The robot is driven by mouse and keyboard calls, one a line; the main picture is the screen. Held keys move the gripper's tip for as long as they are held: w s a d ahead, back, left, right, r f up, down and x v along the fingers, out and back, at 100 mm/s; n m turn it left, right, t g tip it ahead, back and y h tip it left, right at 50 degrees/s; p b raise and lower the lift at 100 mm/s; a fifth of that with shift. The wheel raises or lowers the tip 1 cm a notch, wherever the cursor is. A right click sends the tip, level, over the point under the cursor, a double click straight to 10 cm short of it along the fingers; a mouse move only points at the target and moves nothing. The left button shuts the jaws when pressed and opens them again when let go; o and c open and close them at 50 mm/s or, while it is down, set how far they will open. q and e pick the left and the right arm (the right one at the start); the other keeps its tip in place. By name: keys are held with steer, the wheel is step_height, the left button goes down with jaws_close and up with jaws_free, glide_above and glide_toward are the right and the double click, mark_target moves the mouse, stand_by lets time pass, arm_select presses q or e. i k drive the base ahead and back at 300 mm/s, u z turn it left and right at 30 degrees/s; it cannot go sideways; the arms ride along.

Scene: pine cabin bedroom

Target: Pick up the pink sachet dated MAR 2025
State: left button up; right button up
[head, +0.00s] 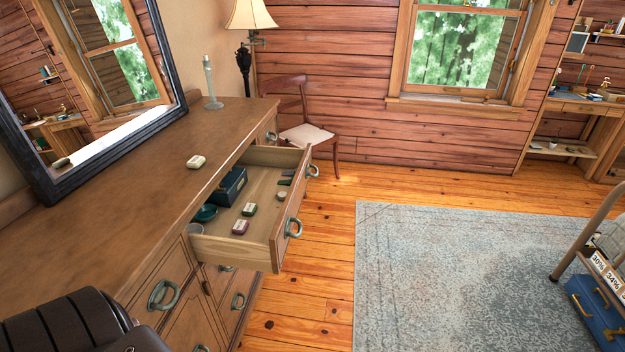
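The top drawer (268,235) of the wooden dresser (110,215) is pulled open. In it, a small purple-pink packet (240,227) with a pale label lies near the drawer's front left corner. A green packet (249,209) with a pale label lies just behind it. A cream packet (196,161) lies on the dresser top. No date can be read on any of them, so I cannot tell which is dated MAR 2025. Neither of my grippers is in view.
The drawer also holds a dark blue box (228,186), a teal dish (205,213) and several small things. A mirror (100,90) and a pale candlestick (211,85) stand on the dresser. A dark padded object (70,325) fills the bottom left corner. Floor right of the drawer is clear.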

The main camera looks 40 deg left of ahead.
mark_target(240, 227)
steer(key=u, duration=1.25)
steer(key=k, duration=0.6)
steer(key=z, duration=0.55)
steer(key=i, duration=1.55)
steer(key=u, duration=1.1)
steer(key=i, duration=0.55)
steer(key=u, duration=0.55)
